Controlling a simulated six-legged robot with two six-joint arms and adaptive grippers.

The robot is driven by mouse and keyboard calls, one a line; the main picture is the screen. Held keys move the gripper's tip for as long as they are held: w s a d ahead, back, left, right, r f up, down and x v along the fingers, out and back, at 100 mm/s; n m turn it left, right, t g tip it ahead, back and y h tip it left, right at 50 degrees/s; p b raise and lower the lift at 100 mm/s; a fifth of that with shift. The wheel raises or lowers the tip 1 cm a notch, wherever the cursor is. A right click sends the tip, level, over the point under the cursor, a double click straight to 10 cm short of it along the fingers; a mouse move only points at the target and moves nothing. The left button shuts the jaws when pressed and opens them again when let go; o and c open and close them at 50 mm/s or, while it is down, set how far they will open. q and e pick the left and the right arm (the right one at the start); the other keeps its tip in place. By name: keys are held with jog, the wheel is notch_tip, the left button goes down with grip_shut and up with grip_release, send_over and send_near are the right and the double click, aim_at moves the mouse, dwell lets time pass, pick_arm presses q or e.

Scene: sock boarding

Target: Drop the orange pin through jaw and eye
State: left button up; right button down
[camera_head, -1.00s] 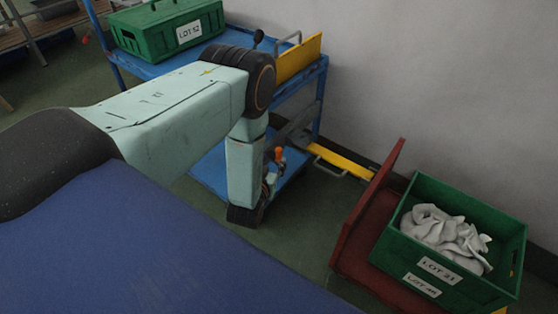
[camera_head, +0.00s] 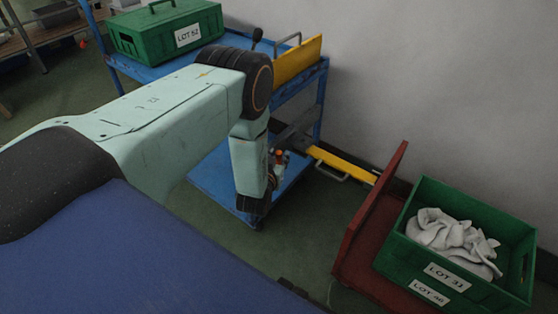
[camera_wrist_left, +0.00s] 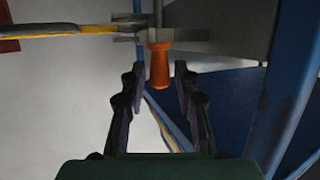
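The orange pin (camera_wrist_left: 159,66) is upright in the left wrist view, between the tips of my left gripper (camera_wrist_left: 160,88), with a narrow gap on each side. That gripper is open. The pin's upper end is close to a grey metal coupling (camera_wrist_left: 190,44), and I cannot tell whether they touch. In the head view a small orange spot (camera_head: 279,153) shows beside my left wrist, and the fingers are mostly hidden there. A yellow drawbar (camera_head: 340,162) runs from the red dolly to the grey coupling (camera_head: 292,137) at the blue cart. The jaw and eye cannot be told apart. My right gripper is not in view.
The blue cart (camera_head: 318,100) carries a green LOT 52 crate (camera_head: 150,45) and a yellow panel (camera_head: 297,62). A red dolly (camera_head: 350,255) holds a green crate (camera_head: 395,258) of pale socks (camera_head: 455,238). A grey wall is close behind. Some green floor is clear between cart and dolly.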

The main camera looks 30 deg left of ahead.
pick_arm(q)
grip_shut()
